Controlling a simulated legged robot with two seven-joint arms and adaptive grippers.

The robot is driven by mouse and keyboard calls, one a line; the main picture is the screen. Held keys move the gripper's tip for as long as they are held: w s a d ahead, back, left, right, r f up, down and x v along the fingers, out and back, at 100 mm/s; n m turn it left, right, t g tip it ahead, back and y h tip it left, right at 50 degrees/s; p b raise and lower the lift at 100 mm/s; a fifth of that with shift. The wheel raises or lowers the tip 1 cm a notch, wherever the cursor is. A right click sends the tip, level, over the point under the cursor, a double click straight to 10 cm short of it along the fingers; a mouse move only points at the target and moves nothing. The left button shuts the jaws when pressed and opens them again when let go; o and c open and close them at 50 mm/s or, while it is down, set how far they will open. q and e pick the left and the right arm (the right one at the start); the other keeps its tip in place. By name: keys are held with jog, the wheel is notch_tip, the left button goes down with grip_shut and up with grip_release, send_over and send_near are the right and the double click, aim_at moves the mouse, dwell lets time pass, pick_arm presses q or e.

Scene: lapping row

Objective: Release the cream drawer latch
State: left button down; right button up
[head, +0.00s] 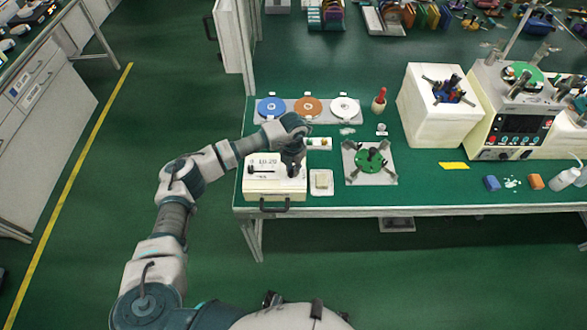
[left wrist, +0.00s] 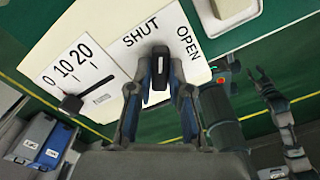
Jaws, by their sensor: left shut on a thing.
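The cream drawer unit (head: 262,185) stands at the table's front left corner, with a dark handle (head: 274,206) on its front. My left gripper (head: 292,168) reaches down over the right part of its top. In the left wrist view, its two fingers are shut on the black latch lever (left wrist: 159,65), one on each side. The lever sits between the printed words SHUT and OPEN; its exact setting is hard to tell. A black slider (left wrist: 72,103) lies by a 0-10-20 scale on the panel.
A small pale tray (head: 321,182) stands just right of the unit. Behind is a rack of blue, orange and white discs (head: 308,106). A green-disc fixture (head: 370,160) and a white box (head: 430,118) stand further right. Green floor is clear in front.

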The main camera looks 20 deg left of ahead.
pick_arm(q)
jog(key=m+b, duration=0.3)
jog(key=m, duration=0.5)
jog(key=shift+w, duration=0.1)
jog(key=shift+r+m+b, duration=0.1)
jog(key=shift+m+b, duration=0.45)
jog(key=shift+m, duration=1.05)
pick_arm(e)
jog(key=w+a+r, duration=0.1)
jog(key=w+r, duration=0.6)
jog(key=r, duration=0.1)
jog(key=shift+r+t, duration=0.3)
jog(key=shift+r, duration=0.1)
jog(key=shift+a, duration=0.1)
pick_arm(q)
jog(key=c, duration=1.1)
grip_release()
pick_arm(e)
jog(key=shift+w, duration=0.1)
pick_arm(q)
jog(key=shift+r, duration=0.35)
notch_tip(320, 180, up, 11)
